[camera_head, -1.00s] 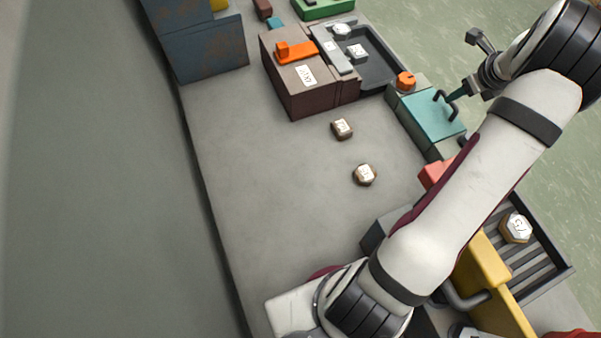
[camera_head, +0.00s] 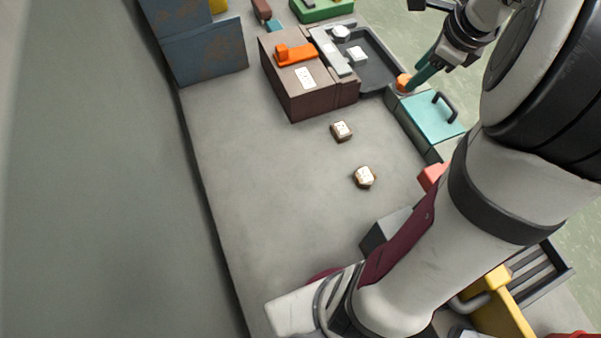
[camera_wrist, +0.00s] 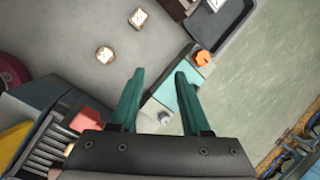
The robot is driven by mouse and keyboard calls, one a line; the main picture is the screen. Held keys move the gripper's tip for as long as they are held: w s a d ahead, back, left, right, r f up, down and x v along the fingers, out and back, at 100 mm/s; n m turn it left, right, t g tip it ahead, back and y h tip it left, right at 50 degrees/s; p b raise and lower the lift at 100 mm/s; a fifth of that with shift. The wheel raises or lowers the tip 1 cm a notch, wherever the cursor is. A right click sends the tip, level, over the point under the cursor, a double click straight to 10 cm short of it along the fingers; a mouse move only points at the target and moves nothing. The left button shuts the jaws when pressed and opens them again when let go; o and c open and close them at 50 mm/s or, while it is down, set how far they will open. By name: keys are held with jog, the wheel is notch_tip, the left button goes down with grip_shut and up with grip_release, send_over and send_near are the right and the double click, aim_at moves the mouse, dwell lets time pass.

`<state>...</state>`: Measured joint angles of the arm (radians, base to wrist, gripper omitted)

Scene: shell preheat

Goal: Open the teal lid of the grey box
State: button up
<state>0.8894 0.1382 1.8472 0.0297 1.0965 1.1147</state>
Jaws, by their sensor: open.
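The grey box (camera_head: 417,135) stands at the right edge of the worktop, with its flat teal lid (camera_head: 430,117) shut on top. A dark arched handle (camera_head: 445,106) rises from the lid. My gripper (camera_head: 412,84) has teal fingers and is above the far end of the box, by the orange knob.
An orange knob (camera_wrist: 202,58) sits at the box's far end, beside a dark tray (camera_head: 378,72). A brown box (camera_head: 300,92) with an orange handle stands left of the tray. Two small labelled pieces (camera_head: 341,131) (camera_head: 364,177) lie on the otherwise clear middle worktop.

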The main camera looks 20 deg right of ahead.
jog(key=s+a+n+g+y, duration=0.1)
jog(key=a+n+y, duration=0.1)
jog(key=a+n, duration=0.95)
jog(key=s+a+f+n+g, duration=0.1)
jog(key=s+a+n, duration=0.2)
jog(key=s+a, duration=0.2)
jog(key=s+a+f+n+g, duration=0.1)
jog(key=s+a+n, duration=0.2)
jog(key=a, duration=0.8)
jog(key=shift+s, duration=0.9)
jog(key=shift+n, duration=0.25)
